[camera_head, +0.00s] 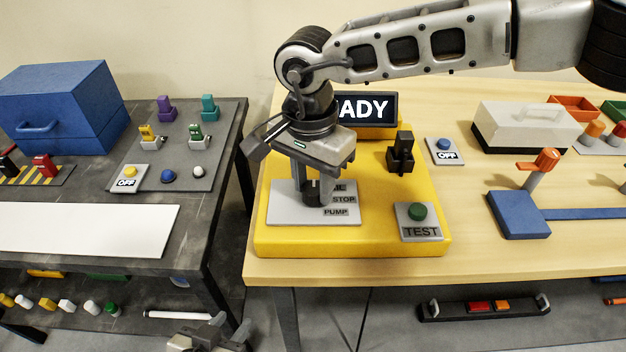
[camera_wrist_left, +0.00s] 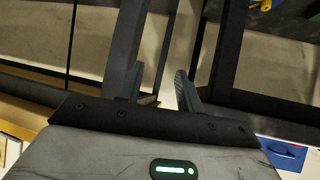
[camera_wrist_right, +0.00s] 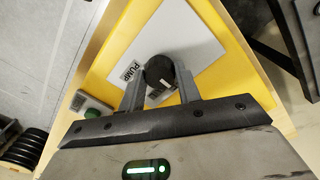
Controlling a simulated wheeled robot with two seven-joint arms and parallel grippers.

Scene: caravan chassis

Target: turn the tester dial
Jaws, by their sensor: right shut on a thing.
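The yellow tester (camera_head: 290,238) stands on the wooden table. Its dial (camera_wrist_right: 158,69), a dark round knob, sits on a pale plate (camera_head: 284,212) with labels; STOP and PUMP can be read, others are partly hidden. My right gripper (camera_head: 312,192) points down over the plate and is shut on the dial, one finger on each side. It also shows in the right wrist view (camera_wrist_right: 160,85). The dial's pointer direction is hard to tell. My left gripper (camera_head: 218,325) is open and empty, low in front of the gap between the tables; its fingers are apart in the left wrist view (camera_wrist_left: 158,88).
The tester also carries a green TEST button (camera_head: 418,212), a black switch (camera_head: 402,155) and a display (camera_head: 370,108) partly hidden by my wrist. An OFF button box (camera_head: 445,153) and a blue lever base (camera_head: 517,215) stand to the right. A dark table (camera_head: 190,220) is at left.

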